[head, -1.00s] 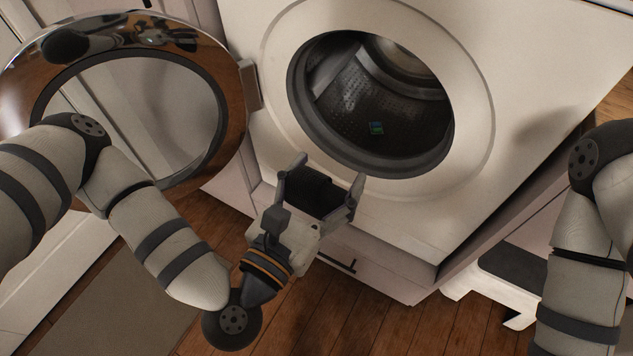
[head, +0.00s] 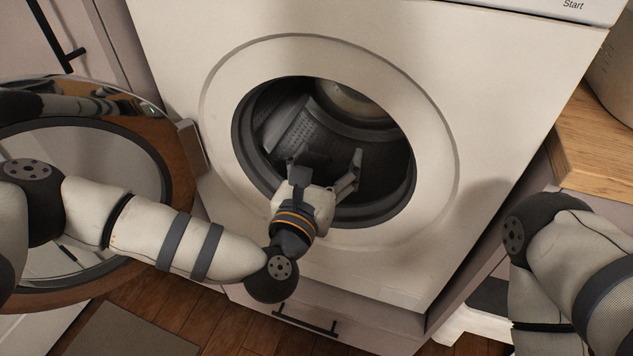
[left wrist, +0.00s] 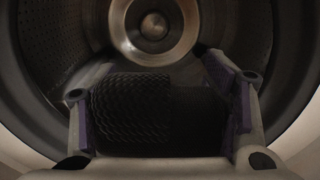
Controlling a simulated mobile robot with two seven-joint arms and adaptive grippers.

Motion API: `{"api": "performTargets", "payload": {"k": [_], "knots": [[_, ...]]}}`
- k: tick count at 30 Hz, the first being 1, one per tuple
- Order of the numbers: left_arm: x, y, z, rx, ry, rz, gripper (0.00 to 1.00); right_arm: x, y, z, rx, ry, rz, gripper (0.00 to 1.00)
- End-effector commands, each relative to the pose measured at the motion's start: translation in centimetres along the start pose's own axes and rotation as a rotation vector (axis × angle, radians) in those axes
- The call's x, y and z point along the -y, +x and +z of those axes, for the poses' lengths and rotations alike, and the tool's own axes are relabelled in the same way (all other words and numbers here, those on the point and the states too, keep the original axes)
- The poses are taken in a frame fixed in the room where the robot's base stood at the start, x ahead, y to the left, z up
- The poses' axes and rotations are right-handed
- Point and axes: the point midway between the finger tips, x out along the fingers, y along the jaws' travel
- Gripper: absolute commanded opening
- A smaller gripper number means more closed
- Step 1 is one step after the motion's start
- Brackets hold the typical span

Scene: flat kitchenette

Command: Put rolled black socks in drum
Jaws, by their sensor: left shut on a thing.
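The rolled black socks (left wrist: 150,112) show as a dark, textured roll between the two fingers in the left wrist view. My left gripper (head: 325,162) is shut on them, with the fingers at either end of the roll. In the head view the gripper is at the round opening of the washing machine, its fingers over the dark mouth of the drum (head: 375,150). The left wrist view shows the drum's perforated wall (left wrist: 60,45) and round metal centre ahead of the socks. The right gripper is out of view; only my right arm shows.
The round door (head: 172,165) stands open to the left, behind my left arm. A wooden counter (head: 600,140) is at the right. A drawer with a black handle (head: 305,320) is below the machine.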

Motion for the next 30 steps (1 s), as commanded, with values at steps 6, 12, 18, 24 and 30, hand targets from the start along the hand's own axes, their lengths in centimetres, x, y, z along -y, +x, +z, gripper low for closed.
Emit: {"api": "performTargets", "payload": {"k": [6, 12, 18, 24, 30], "knots": [[0.0, 3.8, -1.9, -0.008, -0.002, 0.001, 0.44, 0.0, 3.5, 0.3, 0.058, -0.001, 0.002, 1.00], [0.0, 7.4, -2.7, -0.007, -0.003, 0.002, 0.44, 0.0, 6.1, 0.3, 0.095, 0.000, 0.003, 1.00], [0.0, 11.0, -3.6, -0.008, -0.002, 0.002, 0.44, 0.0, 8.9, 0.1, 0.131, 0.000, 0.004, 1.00], [0.0, 14.6, -4.4, -0.008, -0.002, 0.001, 0.44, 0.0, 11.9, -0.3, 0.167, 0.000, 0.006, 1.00], [0.0, 18.0, -5.2, -0.009, -0.002, 0.000, 0.44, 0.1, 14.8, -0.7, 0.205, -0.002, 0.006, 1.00]]}}
